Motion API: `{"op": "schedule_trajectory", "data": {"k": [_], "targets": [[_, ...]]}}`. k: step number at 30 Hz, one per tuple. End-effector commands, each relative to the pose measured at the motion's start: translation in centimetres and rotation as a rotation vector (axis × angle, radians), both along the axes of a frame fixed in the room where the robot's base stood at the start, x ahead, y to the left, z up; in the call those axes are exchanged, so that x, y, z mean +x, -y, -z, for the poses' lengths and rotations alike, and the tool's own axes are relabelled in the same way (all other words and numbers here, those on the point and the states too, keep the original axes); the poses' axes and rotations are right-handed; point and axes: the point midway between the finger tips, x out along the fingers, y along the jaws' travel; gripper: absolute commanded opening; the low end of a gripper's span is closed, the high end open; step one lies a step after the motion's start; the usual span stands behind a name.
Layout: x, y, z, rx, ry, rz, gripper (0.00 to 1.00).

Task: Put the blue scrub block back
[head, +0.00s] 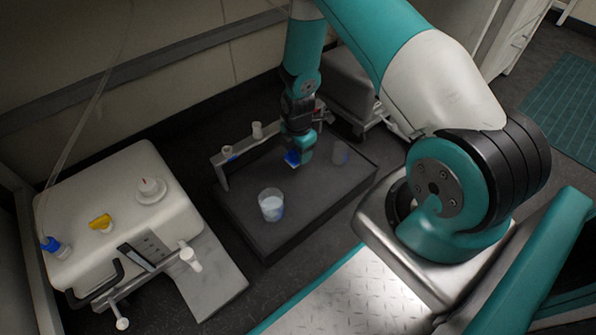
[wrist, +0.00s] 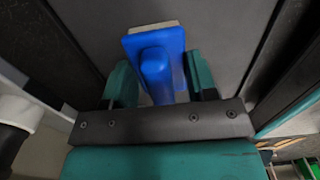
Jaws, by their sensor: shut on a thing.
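The blue scrub block (wrist: 155,42) is between the two teal fingers of my gripper (wrist: 160,72) in the wrist view. It has a raised blue grip and a pale layer along its far edge. In the head view my gripper (head: 299,152) points down over the dark platform, and a small part of the blue block (head: 291,159) shows at its tip. The gripper is shut on the block. I cannot tell whether the block touches the platform.
The dark platform (head: 240,219) bears a clear beaker (head: 271,204) in front of my gripper and a dim clear vessel (head: 340,152) to its right. A rail with clamps (head: 228,154) runs along its back. A white machine (head: 120,190) with a yellow piece (head: 101,222) stands left.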

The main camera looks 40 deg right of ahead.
Motion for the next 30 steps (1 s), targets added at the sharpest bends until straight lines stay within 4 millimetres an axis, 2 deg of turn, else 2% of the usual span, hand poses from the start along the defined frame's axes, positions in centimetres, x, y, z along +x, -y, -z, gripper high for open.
{"op": "schedule_trajectory", "data": {"k": [1,8,12,15,26,27,30], "targets": [[0.0,0.0,1.2,0.0,0.0,0.0,0.3],[0.0,0.1,2.7,0.0,0.0,0.001,0.3],[0.0,0.1,5.2,0.0,-0.001,0.001,0.3],[0.0,0.1,6.2,0.0,0.0,0.001,0.3],[0.0,0.1,6.4,0.0,0.0,0.001,0.3],[0.0,0.1,6.3,0.0,0.0,0.001,0.59],[0.0,0.1,6.3,0.0,0.0,0.001,0.78]]}}
